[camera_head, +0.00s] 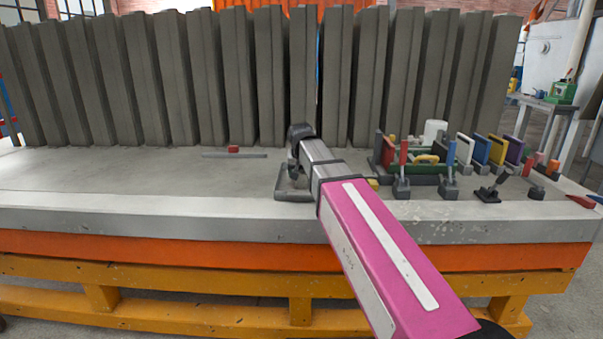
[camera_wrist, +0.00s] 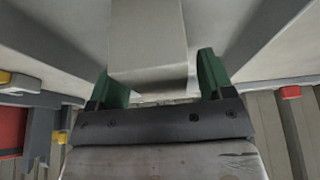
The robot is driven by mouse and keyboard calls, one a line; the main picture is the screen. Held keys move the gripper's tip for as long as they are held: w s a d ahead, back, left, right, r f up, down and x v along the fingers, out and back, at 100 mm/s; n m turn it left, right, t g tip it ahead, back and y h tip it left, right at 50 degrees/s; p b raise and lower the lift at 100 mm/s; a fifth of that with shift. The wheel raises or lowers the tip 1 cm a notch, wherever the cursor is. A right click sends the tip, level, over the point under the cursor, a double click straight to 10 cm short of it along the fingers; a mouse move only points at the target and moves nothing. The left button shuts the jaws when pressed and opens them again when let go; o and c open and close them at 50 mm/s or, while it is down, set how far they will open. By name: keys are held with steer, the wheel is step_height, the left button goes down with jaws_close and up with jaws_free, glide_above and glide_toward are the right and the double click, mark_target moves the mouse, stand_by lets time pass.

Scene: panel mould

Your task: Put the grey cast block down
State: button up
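The grey cast block (camera_wrist: 148,40) shows in the wrist view as a pale, long block running from the top edge down between my fingers. My gripper (camera_wrist: 165,85) has green fingers on either side of it. A gap shows between the block and the right finger; the left finger overlaps the block's edge in the picture, and I cannot tell whether they touch. In the head view my gripper end (camera_head: 292,178) is low over the grey table (camera_head: 110,180). My own arm hides much of that spot, and I cannot make out the block there.
Tall grey slabs (camera_head: 180,80) stand in a row along the table's back. Coloured panels and clamps (camera_head: 448,185) crowd the right side. The table's left part is clear.

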steer(key=shift+r, duration=0.1)
steer(key=v, duration=1.2)
